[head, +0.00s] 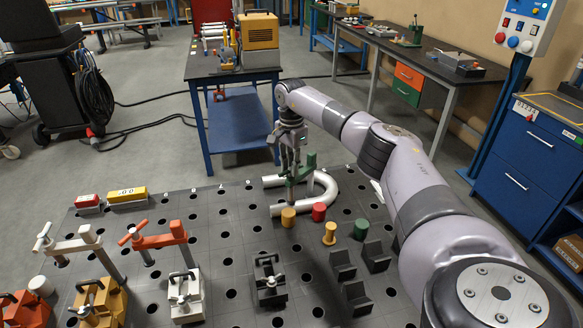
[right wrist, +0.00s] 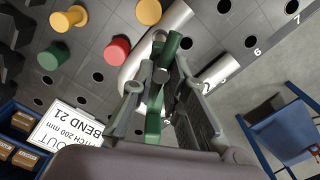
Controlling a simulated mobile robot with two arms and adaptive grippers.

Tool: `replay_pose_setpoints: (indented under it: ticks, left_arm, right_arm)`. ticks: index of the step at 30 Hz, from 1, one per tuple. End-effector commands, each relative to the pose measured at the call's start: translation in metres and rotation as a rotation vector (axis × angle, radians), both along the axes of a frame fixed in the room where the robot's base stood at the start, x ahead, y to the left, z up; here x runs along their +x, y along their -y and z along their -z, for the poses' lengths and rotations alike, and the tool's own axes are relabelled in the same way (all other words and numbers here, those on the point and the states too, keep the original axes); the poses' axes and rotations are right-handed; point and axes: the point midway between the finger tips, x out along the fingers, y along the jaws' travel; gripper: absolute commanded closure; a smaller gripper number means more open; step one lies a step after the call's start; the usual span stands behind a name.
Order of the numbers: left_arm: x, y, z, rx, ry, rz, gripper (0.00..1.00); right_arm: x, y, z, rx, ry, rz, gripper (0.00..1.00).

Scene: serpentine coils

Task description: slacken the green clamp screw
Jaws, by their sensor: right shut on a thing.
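The green clamp (head: 309,160) stands at the far edge of the dark perforated table, beside a silver U-bent tube (head: 332,188). In the right wrist view the green clamp (right wrist: 153,122) shows partly between my fingers, with the silver tube (right wrist: 150,52) behind it. My right gripper (head: 288,166) comes down from above at the clamp, and its fingers are shut on the clamp's screw. The right wrist view shows the fingers (right wrist: 158,85) close around it; they hide most of the screw. My left gripper is in neither view.
Yellow, red and green pegs (head: 319,212) stand in front of the tube. Black blocks (head: 343,264) stand nearer. An orange clamp (head: 158,240), a white clamp (head: 70,245) and several fixtures fill the left. A blue-legged bench (head: 232,75) stands beyond the table.

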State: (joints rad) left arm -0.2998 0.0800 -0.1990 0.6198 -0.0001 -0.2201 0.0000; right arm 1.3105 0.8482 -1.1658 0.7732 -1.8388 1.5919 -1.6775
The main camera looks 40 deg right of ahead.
Motion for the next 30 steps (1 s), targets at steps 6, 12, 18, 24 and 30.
replay_pose_setpoints:
  ticks: [6, 12, 18, 24, 30]
  left_arm:
    - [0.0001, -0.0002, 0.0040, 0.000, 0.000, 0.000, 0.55]
    - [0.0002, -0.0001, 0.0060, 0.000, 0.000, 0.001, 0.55]
    - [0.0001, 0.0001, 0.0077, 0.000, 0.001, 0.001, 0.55]
    - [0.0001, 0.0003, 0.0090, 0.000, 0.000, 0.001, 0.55]
    - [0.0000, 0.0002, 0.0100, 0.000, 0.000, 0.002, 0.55]
  right_arm:
    - [0.0015, -0.0004, -0.0014, 0.001, 0.005, -0.208, 1.00]
    - [0.0016, -0.0006, -0.0014, 0.002, 0.004, -0.398, 1.00]
    - [0.0020, -0.0005, -0.0020, 0.001, 0.005, -0.588, 1.00]
    - [0.0022, -0.0007, -0.0020, 0.001, 0.005, -0.775, 1.00]
    - [0.0024, -0.0007, -0.0020, 0.001, 0.005, -0.943, 1.00]
